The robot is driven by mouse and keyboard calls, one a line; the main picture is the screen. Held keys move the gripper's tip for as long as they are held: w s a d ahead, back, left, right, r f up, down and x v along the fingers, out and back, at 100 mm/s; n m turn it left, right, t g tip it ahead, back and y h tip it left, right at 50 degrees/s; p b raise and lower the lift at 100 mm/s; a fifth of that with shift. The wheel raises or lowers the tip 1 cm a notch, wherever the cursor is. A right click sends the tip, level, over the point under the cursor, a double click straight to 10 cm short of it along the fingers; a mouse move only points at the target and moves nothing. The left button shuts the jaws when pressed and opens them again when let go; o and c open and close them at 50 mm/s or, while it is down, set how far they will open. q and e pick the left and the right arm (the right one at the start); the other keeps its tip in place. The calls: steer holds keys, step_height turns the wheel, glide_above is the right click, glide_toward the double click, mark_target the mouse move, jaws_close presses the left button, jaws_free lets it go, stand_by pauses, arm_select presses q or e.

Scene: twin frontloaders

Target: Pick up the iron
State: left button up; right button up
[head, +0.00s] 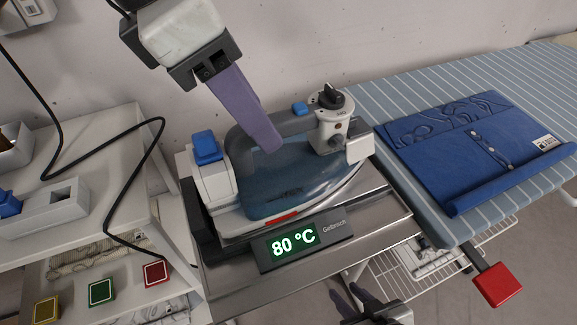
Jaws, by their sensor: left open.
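The iron (290,190) has a blue-grey translucent body, a white rear with a blue button and a dark knob at the front. It rests on a metal stand (375,222) whose display reads 80 °C. My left gripper (268,143) comes down from the upper left, with its purple finger at the iron's handle (290,127). One finger shows clearly; the other is hidden. The jaws are open, and I cannot tell whether the finger touches the handle. My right gripper (352,300) appears dark and partly cut off at the bottom edge; its jaw opening is unclear.
A striped ironing board (385,100) with a folded blue garment (470,150) lies to the right. A red square paddle (497,285) sticks out below it. A white table (95,190) with a black cable stands at left, above yellow, green and red buttons. The wall is close behind.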

arm_select(q)
steer(key=shift+d+f, duration=0.3)
steer(key=shift+f, duration=0.35)
jaws_close()
step_height(320, 180, up, 10)
steer(key=shift+r, duration=0.15)
stand_by(0.8)
